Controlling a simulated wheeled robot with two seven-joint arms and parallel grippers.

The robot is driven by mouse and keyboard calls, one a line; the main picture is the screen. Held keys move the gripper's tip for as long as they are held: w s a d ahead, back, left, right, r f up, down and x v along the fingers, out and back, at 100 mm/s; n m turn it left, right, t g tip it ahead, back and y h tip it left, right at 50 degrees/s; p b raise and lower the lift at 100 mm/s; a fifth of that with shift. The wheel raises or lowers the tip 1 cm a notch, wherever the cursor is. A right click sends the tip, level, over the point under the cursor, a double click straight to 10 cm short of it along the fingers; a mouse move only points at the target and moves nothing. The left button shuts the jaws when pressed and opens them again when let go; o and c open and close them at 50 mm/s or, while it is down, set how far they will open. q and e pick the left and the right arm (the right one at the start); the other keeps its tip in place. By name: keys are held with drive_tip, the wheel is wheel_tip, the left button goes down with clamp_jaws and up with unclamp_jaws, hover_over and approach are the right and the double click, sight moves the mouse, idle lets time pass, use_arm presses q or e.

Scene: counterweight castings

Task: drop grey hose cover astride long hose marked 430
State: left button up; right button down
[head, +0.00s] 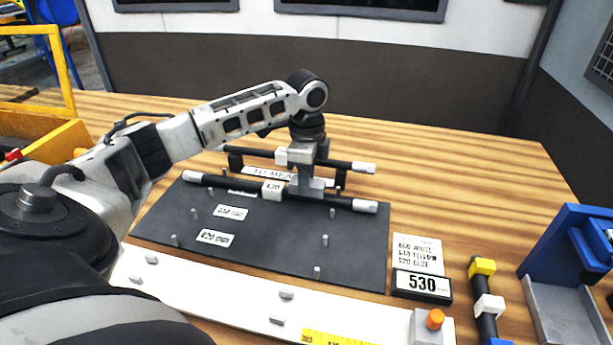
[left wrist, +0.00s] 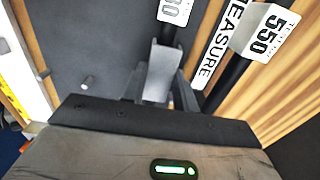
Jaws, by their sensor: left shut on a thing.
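The long black hose marked 430 (head: 232,186) lies along the back of the dark board, with white ends and a white 430 tag (head: 272,190). In the left wrist view the tag (left wrist: 175,8) is cut off at the top. My left gripper (head: 306,178) points down over the hose, right of that tag. It is shut on the grey hose cover (left wrist: 160,72), which lies in line with the hose. The cover hides the hose beneath, and I cannot tell whether they touch. My right gripper is not in view.
Behind is another black hose (head: 340,164) on a stand, its tag (left wrist: 262,34) reading 550. The dark board (head: 275,245) carries pegs and labels. In front lie a white rail (head: 240,300) and a 530 display (head: 422,285). A banded hose (head: 487,303) and blue fixture (head: 560,255) stand right.

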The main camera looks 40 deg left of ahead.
use_arm(q)
drive_tip(key=shift+f, duration=1.25)
idle(0.4)
drive_tip(key=o, duration=0.8)
drive_tip(key=shift+r, duration=3.5)
